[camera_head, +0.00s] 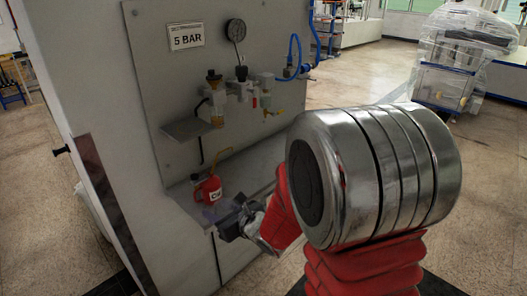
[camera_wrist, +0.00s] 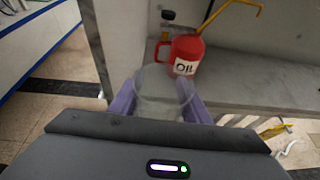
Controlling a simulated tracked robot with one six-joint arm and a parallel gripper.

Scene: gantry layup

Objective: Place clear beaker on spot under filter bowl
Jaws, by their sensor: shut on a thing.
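The clear beaker (camera_wrist: 158,88) sits between the purple fingers of my gripper (camera_wrist: 155,100) in the wrist view. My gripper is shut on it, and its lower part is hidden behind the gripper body. In the head view my gripper (camera_head: 211,213) is at the lower ledge, left of the arm, and the beaker is hard to make out. The filter bowl (camera_head: 216,119) is amber and hangs on the grey panel, above and behind my gripper.
A red oil can (camera_head: 208,189) with a yellow spout stands on the ledge (camera_head: 183,197), just beyond my gripper; it also shows in the wrist view (camera_wrist: 186,55). A small grey shelf (camera_head: 183,130) juts out left of the bowl. A gauge (camera_head: 236,30) and valves are on the panel.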

